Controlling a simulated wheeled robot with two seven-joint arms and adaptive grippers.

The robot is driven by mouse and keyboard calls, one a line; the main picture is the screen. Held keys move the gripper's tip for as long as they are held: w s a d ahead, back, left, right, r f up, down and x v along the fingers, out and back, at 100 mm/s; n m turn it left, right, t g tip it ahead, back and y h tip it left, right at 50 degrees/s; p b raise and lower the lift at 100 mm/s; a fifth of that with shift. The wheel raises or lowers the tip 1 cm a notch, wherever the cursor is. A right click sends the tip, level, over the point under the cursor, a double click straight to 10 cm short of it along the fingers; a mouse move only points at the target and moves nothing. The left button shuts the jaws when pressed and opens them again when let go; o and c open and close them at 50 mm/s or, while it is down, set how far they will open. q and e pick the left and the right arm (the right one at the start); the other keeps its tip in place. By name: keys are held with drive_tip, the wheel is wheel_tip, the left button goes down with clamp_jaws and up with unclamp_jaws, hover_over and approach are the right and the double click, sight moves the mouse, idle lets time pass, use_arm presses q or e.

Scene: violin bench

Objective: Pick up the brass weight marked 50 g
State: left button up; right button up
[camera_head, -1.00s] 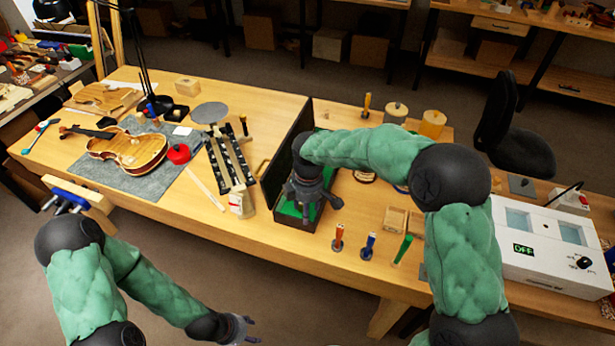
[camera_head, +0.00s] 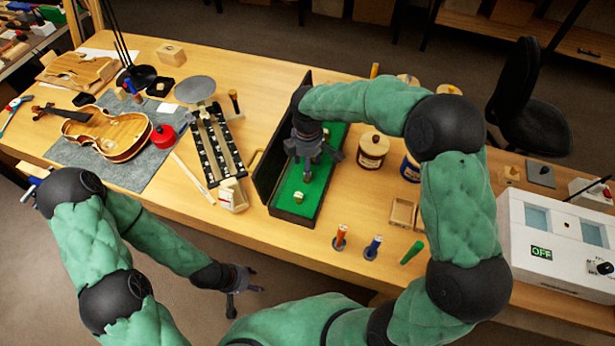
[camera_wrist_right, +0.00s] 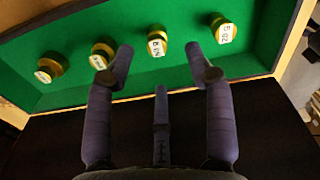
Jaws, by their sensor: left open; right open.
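An open case (camera_head: 308,208) with a green lining holds several round brass weights. In the right wrist view they stand in a slanting row. The rightmost brass weight (camera_wrist_right: 224,31) has a white label that seems to begin with 5; I cannot read it surely. Left of it are a second weight (camera_wrist_right: 157,45), a third weight (camera_wrist_right: 103,52) and another at far left, with labels too blurred to read. My right gripper (camera_head: 308,172) is open and empty over the case, its fingers spread near the second weight. My left gripper (camera_head: 243,290) is open and empty in front of the bench.
The case's dark raised lid (camera_head: 277,150) stands on its left side. A labelled jar (camera_head: 372,150) and a small wooden box (camera_head: 403,213) are to the right. Upright tools (camera_head: 340,237) stand near the front edge. A violin (camera_head: 110,133) lies on a grey mat at left.

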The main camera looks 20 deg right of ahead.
drive_tip(key=shift+w+f+b, duration=0.15)
drive_tip(key=shift+f+b, duration=0.5)
drive_tip(key=shift+f, duration=0.95)
drive_tip(key=shift+w+f+b, duration=0.1)
drive_tip(key=shift+f+b, duration=0.55)
drive_tip(key=shift+f, duration=0.9)
drive_tip(key=shift+c, duration=0.3)
clamp_jaws()
